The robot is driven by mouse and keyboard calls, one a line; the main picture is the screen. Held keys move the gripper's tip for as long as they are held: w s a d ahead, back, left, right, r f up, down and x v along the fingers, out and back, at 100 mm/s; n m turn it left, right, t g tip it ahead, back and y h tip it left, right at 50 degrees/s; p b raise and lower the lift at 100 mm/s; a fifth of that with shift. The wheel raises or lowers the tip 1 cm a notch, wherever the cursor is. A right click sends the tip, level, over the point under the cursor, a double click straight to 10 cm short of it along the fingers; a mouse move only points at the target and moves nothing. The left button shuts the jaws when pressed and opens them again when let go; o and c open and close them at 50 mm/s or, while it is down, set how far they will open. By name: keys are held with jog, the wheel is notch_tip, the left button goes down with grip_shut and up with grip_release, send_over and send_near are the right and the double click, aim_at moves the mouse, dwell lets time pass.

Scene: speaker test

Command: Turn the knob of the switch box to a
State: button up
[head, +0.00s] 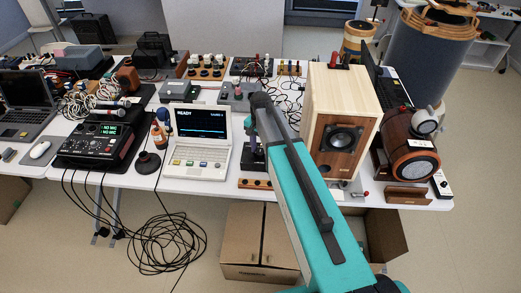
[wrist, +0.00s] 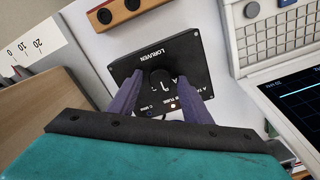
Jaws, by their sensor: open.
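In the wrist view the switch box (wrist: 195,50) is a black plate with white lettering, seen upside down, reading "LORUVEN". Its round black knob (wrist: 161,77) sits near the middle. Small labels beside the knob include an "A" and "TUBE"; which one the knob points to I cannot tell. My gripper (wrist: 159,83) is open, with its two purple fingers over the box, one on each side of the knob. Whether they touch it I cannot tell. In the head view my teal arm largely hides the box and the gripper.
A white laptop (head: 199,145) reading "READY" stands just left of the box. A tall wooden speaker (head: 318,110) stands close on the right. A wooden strip with dark knobs (head: 256,183) lies at the table's front edge. Loose cables (head: 165,243) hang to the floor.

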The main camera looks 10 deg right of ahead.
jog(key=c, duration=1)
jog(key=shift+c, duration=0.2)
jog(key=shift+n, duration=0.3)
jog(key=n+b, duration=0.2)
jog(key=n, duration=0.2)
jog(key=shift+w+f, duration=0.1)
jog(key=shift+a+n+b, duration=0.15)
jog(key=shift+n+b, duration=0.45)
jog(key=shift+n, duration=1.6)
jog(key=o, duration=1)
jog(key=shift+o, duration=0.2)
